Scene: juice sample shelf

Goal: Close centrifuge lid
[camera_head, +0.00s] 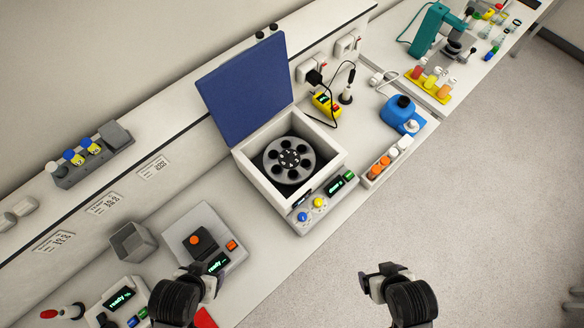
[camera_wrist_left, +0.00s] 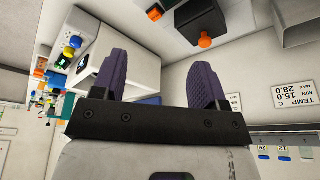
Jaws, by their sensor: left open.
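The centrifuge (camera_head: 300,205) is a white box on the bench in the head view, with a dark round rotor (camera_head: 288,160) in its open chamber. Its blue lid (camera_head: 246,88) stands raised at the back, tilted up toward the wall. My left gripper (camera_head: 203,278) is open and empty, low in the head view, near the device with the orange knob and apart from the centrifuge. Its two purple fingers (camera_wrist_left: 155,77) stand apart in the left wrist view. My right gripper (camera_head: 387,270) is over the floor in front of the bench; its jaw opening is unclear.
A grey device with an orange knob (camera_head: 232,245) and a grey open bin (camera_head: 133,241) stand left of the centrifuge. A yellow device (camera_head: 324,104) with a cable is behind. Open floor lies in front.

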